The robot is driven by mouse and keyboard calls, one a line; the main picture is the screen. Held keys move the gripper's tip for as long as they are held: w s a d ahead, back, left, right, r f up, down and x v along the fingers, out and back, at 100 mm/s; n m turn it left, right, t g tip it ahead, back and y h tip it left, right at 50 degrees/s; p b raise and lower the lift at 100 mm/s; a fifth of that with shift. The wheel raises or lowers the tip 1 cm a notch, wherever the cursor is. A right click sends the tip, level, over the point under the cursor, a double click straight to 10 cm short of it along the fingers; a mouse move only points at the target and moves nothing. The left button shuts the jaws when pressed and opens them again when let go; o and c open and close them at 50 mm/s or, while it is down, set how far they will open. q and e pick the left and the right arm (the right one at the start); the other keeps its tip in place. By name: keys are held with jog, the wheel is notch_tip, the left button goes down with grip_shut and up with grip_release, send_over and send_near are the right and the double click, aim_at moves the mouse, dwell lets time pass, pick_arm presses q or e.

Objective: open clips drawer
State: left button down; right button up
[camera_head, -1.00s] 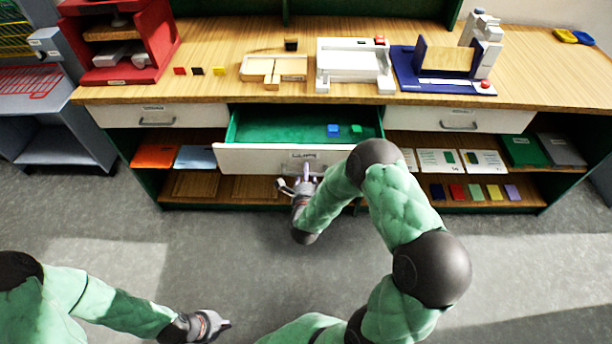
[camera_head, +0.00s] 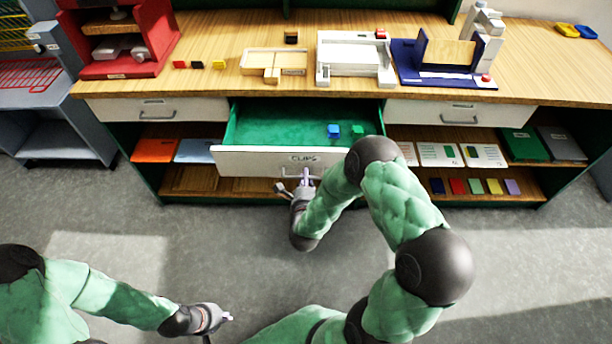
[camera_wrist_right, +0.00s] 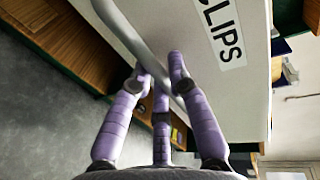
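The clips drawer has a white front (camera_head: 250,160) with a CLIPS label, which also shows in the right wrist view (camera_wrist_right: 221,32). It is pulled well out from the middle of the bench, showing its green inside (camera_head: 275,122). A blue block (camera_head: 334,130) and a green block (camera_head: 357,130) lie in it. My right gripper (camera_head: 306,175) is at the drawer's handle. In the right wrist view its purple fingers (camera_wrist_right: 159,66) are closed around the grey handle bar (camera_wrist_right: 124,30). My left gripper (camera_head: 229,317) is low over the floor, away from the bench; its fingers are too small to judge.
Closed white drawers flank it on the left (camera_head: 185,110) and right (camera_head: 420,113). Shelves below hold folders and cards. The wooden benchtop (camera_head: 215,88) carries a red rack (camera_head: 150,45), a white device (camera_head: 352,62) and a blue stand (camera_head: 412,70). The grey floor in front is clear.

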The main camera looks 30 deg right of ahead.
jog(key=o, duration=0.5)
jog(key=v, duration=1.2)
jog(key=shift+f, duration=0.1)
